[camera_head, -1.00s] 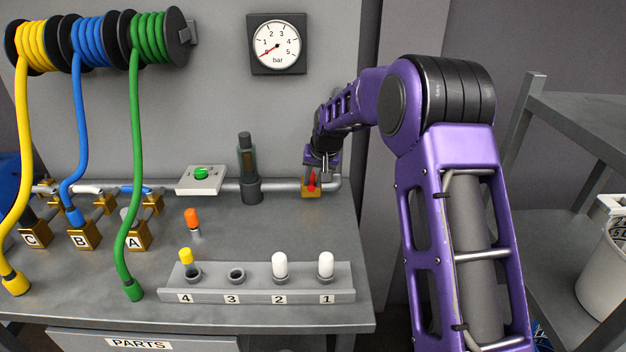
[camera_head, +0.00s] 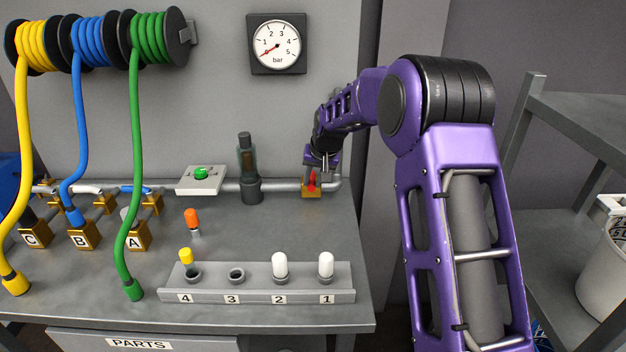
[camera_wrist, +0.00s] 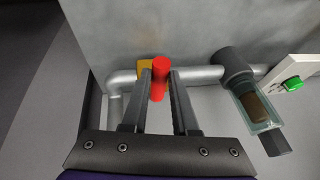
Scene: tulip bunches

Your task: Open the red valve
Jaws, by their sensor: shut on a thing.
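The red valve handle (camera_head: 312,180) stands on a brass valve body (camera_head: 311,192) on the grey pipe at the right end of the bench. In the wrist view the red handle (camera_wrist: 158,78) sits between the two fingers of my gripper (camera_wrist: 160,82), with the brass body (camera_wrist: 145,68) partly hidden behind it. My gripper (camera_head: 319,168) reaches down from above and is shut on the red handle. The pressure gauge (camera_head: 277,44) on the wall has its red needle near the low end of the scale.
A dark cylindrical fitting (camera_head: 250,175) and a box with a green button (camera_head: 201,174) stand left of the valve. A rack (camera_head: 255,295) with several plugs lies in front. Yellow, blue and green hoses (camera_head: 134,180) hang at left. A shelf (camera_head: 580,115) stands at right.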

